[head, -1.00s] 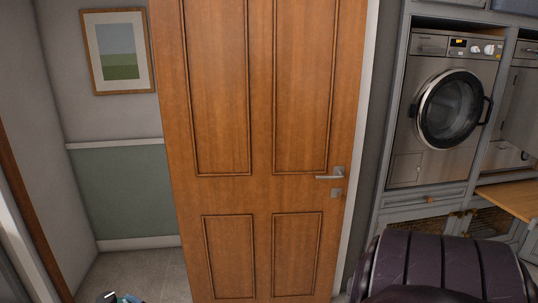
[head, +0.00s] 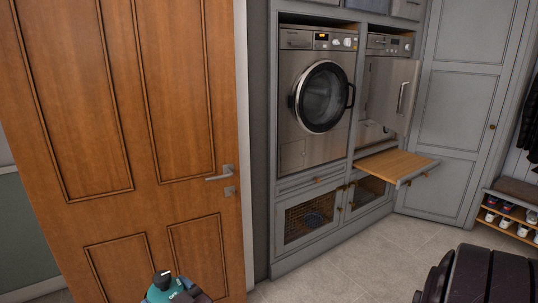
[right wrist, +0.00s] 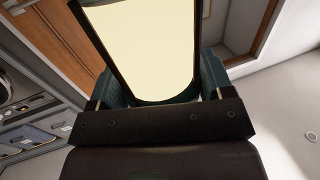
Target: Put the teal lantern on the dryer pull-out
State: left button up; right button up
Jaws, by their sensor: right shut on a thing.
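The teal lantern (head: 163,291) shows at the bottom edge of the head view, with its dark cap up and its lower part cut off. In the right wrist view the lantern (right wrist: 145,45) fills the middle, with a bright pale panel in a dark and teal frame. My right gripper (right wrist: 160,100) is shut on it. A wooden pull-out board (head: 395,162) sticks out below the right-hand machine (head: 385,95), well to the right of and beyond the lantern. The board's top looks bare. My left gripper is not in view.
A brown panelled door (head: 140,130) stands at the left, close to the lantern. A round-doored machine (head: 315,95) is left of the pull-out. Mesh-front cupboards (head: 312,218) are below. A shoe rack (head: 512,218) is far right. The floor (head: 370,262) before the cabinets looks clear.

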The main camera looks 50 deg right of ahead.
aim_at(389, 160)
jog(key=l+z, duration=0.45)
jog(key=z, duration=0.25)
jog(key=i+l+z, duration=0.1)
jog(key=l+z, duration=0.35)
jog(key=i+l+z, duration=0.2)
jog(key=l+z, duration=0.25)
jog(key=i+l+z, duration=0.2)
jog(key=z, duration=0.25)
jog(key=i+l+z, duration=0.25)
jog(key=z, duration=0.2)
jog(key=i+l+z, duration=0.2)
jog(key=z, duration=0.25)
jog(key=i+z, duration=0.35)
jog(key=i, duration=0.7)
jog(key=i+l+u, duration=0.1)
jog(key=i+u, duration=0.15)
jog(key=i, duration=0.2)
jog(key=i+l+u, duration=0.15)
jog(key=i+u, duration=0.15)
jog(key=i, duration=0.15)
jog(key=i+u, duration=0.25)
jog(key=u, duration=0.2)
jog(key=i+l+u, duration=0.2)
jog(key=u, duration=0.2)
jog(key=i+l+u, duration=0.25)
jog(key=u, duration=0.2)
jog(key=i+l+u, duration=0.25)
jog(key=u, duration=0.2)
